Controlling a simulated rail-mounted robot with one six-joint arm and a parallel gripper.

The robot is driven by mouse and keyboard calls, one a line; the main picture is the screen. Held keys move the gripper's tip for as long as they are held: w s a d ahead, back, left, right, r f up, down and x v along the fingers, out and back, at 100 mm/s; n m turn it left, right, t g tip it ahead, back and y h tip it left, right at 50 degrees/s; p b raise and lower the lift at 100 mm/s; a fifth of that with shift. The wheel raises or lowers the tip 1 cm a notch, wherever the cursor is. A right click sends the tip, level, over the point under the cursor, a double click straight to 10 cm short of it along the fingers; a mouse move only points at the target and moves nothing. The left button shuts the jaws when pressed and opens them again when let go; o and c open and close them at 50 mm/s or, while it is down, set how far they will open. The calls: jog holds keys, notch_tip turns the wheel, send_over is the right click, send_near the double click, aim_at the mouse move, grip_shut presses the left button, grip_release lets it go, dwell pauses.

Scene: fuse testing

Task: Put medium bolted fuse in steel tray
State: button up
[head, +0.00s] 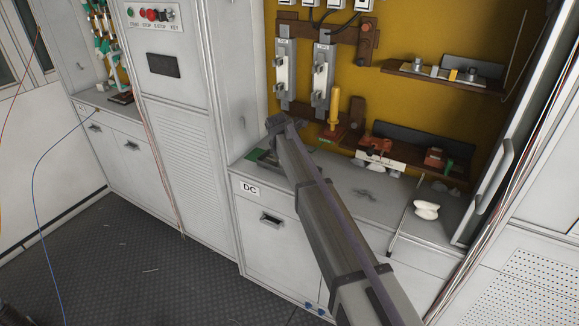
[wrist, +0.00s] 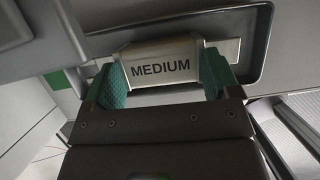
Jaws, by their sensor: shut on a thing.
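The medium bolted fuse (wrist: 148,70) has a pale body with the label "MEDIUM" and a flat metal tab at its right end. My gripper (wrist: 163,72) is shut on the fuse, with one teal finger pad on each side of its body. In the wrist view the fuse shows against a grey, rimmed tray (wrist: 262,48), which looks like the steel tray. I cannot tell whether the fuse touches the tray. In the head view a dark tray (head: 262,157) shows on the counter beside my arm; my arm hides part of it, and the fuse is not visible there.
Two vertical fuse holders are on the yellow back panel (head: 355,75). An open cabinet door (head: 500,150) stands at the right.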

jog(key=shift+r, duration=0.15)
jog(key=shift+c, duration=0.5)
jog(key=o, duration=1.1)
jog(key=shift+f, duration=0.2)
jog(key=shift+c, duration=0.2)
jog(key=shift+r, duration=0.1)
jog(key=shift+r+p, duration=0.3)
jog(key=shift+p, duration=0.15)
jog(key=p+v, duration=1)
jog(key=v, duration=0.1)
jog(key=shift+s+r+p, duration=0.2)
jog(key=shift+s+p, duration=0.05)
jog(key=shift+p, duration=0.05)
